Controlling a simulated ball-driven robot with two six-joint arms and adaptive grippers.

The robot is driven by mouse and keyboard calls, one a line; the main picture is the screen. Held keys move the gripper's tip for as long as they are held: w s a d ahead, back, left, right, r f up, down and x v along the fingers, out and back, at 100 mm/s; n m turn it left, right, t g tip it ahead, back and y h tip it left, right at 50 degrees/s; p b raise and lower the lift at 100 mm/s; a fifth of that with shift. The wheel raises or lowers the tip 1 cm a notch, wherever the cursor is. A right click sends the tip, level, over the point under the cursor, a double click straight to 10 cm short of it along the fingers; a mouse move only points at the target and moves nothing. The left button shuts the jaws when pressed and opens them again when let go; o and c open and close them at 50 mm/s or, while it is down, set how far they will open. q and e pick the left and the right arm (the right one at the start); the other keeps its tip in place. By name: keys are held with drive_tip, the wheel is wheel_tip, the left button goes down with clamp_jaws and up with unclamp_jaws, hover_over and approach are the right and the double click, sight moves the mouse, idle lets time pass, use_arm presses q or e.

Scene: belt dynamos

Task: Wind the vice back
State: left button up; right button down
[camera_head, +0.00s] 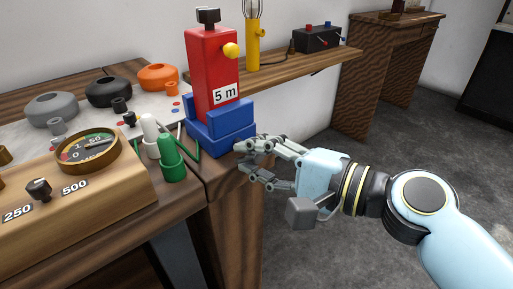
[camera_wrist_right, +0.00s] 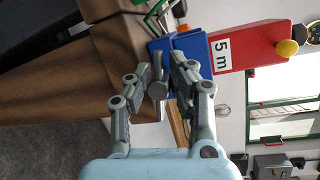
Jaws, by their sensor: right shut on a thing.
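The blue vice (camera_head: 222,128) stands at the table's right end. Its jaws are around the base of an upright red block (camera_head: 210,65) with a "5 m" label and a yellow knob. In the right wrist view the blue vice (camera_wrist_right: 197,48) and red block (camera_wrist_right: 250,48) lie sideways. My right gripper (camera_head: 243,156) is at the vice's right side, shut on the grey vice handle (camera_wrist_right: 157,90), which shows between the fingers in the wrist view. In the head view the fingers mostly hide the handle. My left gripper is not in view.
A wooden meter box (camera_head: 75,185) with a round dial stands at front left, next to green and white plugs (camera_head: 171,160). Grey, black and orange rings (camera_head: 108,92) lie behind. A shelf (camera_head: 285,70) holds a yellow lamp stand (camera_head: 253,40) and black box (camera_head: 318,40). The floor at right is clear.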

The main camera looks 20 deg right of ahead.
drive_tip(key=shift+s+a+f+n+h+p, duration=0.1)
drive_tip(key=shift+f+n+h+p, duration=0.15)
drive_tip(key=shift+n, duration=0.35)
drive_tip(key=shift+s+f+n+h+p, duration=0.15)
drive_tip(key=shift+n+h+p, duration=0.15)
drive_tip(key=shift+n, duration=0.3)
drive_tip(key=shift+w, duration=0.1)
drive_tip(key=c, duration=1.2)
unclamp_jaws()
drive_tip(key=shift+r, duration=0.1)
drive_tip(key=v, duration=1.2)
drive_tip(key=shift+w+r, duration=0.1)
